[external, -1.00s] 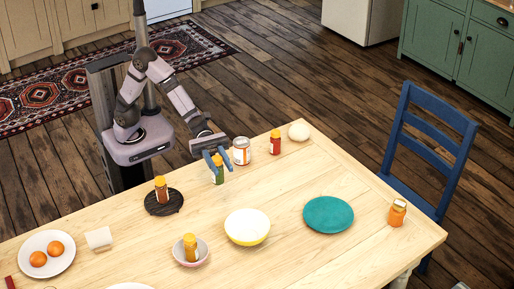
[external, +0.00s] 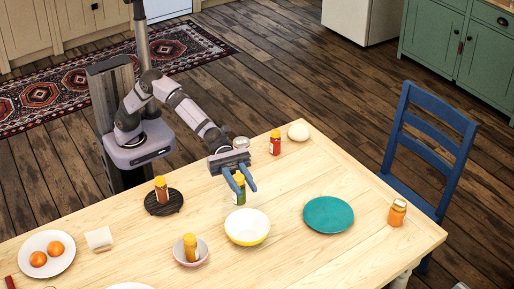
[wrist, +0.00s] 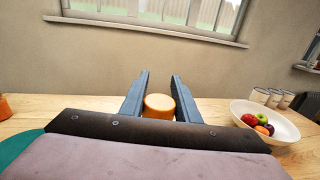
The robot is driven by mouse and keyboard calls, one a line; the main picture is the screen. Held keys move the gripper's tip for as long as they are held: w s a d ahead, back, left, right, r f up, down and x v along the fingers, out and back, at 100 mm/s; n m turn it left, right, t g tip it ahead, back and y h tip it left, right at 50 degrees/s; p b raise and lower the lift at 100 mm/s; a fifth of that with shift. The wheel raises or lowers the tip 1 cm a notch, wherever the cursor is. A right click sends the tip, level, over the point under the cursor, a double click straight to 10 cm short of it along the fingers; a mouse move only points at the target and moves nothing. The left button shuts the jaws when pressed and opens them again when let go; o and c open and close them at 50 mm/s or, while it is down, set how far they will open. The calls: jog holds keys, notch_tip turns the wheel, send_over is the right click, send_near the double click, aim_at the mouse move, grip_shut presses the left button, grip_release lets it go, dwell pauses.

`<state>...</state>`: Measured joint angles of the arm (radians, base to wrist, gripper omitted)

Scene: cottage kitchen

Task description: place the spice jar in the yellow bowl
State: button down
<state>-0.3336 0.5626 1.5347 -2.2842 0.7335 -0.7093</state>
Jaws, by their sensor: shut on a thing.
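The spice jar (external: 240,196), green with an orange lid, is between the blue fingers of my gripper (external: 245,187), which is shut on it. The jar looks upright; its height above the table is hard to judge. In the wrist view the orange lid (wrist: 159,102) shows between the two fingers (wrist: 160,92), and the jar's body is hidden. The yellow bowl (external: 248,240), white inside, stands on the table just in front of the jar in the external view. The bowl is empty and does not show in the wrist view.
A teal plate (external: 329,215) lies right of the bowl. A small bowl holding another jar (external: 190,248) stands to its left. A jar on a dark trivet (external: 161,190), a red jar (external: 275,142) and a partly hidden can (external: 241,143) are nearby. A fruit bowl (wrist: 286,128) shows in the wrist view.

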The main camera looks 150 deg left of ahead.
jog(key=shift+w+a+f+y, duration=0.15)
jog(key=shift+a+f+y, duration=0.25)
jog(key=shift+f, duration=0.45)
notch_tip(320, 180, down, 10)
jog(key=shift+a+f+b, duration=0.1)
jog(key=shift+f+b, duration=0.55)
jog(key=shift+b, duration=0.2)
jog(key=c, duration=1.4)
grip_release()
jog(key=shift+o, duration=0.2)
jog(key=shift+r, duration=0.1)
